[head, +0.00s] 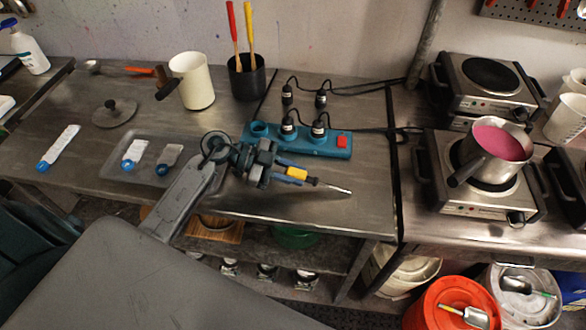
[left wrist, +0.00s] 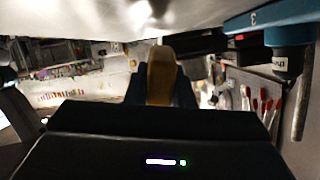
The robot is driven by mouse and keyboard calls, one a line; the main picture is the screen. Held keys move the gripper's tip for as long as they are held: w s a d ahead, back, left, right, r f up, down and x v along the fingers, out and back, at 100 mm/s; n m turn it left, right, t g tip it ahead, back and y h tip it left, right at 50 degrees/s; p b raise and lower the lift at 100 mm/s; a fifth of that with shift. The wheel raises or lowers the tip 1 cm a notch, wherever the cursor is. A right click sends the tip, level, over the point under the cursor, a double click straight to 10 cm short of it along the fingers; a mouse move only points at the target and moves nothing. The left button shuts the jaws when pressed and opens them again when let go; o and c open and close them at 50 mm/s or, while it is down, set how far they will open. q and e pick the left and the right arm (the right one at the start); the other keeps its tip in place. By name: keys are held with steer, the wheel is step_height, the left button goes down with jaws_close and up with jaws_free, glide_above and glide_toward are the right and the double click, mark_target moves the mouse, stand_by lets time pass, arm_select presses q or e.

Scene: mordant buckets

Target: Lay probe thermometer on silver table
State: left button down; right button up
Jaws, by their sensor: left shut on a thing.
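The probe thermometer (head: 297,174), with a yellow body and a thin metal probe, is between the fingers of my left gripper (head: 291,172). Its tip points right, over the front part of the silver table (head: 353,210). I cannot tell whether it touches the table top. My left gripper is shut on it. In the left wrist view the yellow-brown body (left wrist: 161,76) shows between the dark fingers; the probe is hidden there. My right gripper is not in view.
A blue power strip (head: 296,139) with plugs lies just behind the gripper; it also shows in the left wrist view (left wrist: 275,15). A shallow tray (head: 112,170), white jug (head: 193,80) and black pot (head: 247,80) stand left. Hot plates (head: 478,187) stand right. Table is bare right of the gripper.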

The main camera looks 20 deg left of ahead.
arm_select(q)
steer(key=shift+f, duration=0.1)
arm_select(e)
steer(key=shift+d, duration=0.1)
arm_select(q)
steer(key=c, duration=1.2)
jaws_free()
steer(key=shift+o, duration=0.2)
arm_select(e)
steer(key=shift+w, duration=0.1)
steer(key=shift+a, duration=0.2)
arm_select(q)
steer(key=shift+s+a, duration=0.2)
steer(key=shift+a, duration=0.35)
steer(key=b+v, duration=0.2)
steer(key=v, duration=0.5)
steer(key=shift+s+a, duration=0.1)
steer(key=shift+a, duration=0.2)
steer(key=shift+r+b+v, duration=0.25)
steer(key=shift+b+v, duration=0.1)
steer(key=shift+v, duration=0.75)
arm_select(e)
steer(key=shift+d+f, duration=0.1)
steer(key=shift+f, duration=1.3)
arm_select(q)
steer(key=shift+d, duration=0.1)
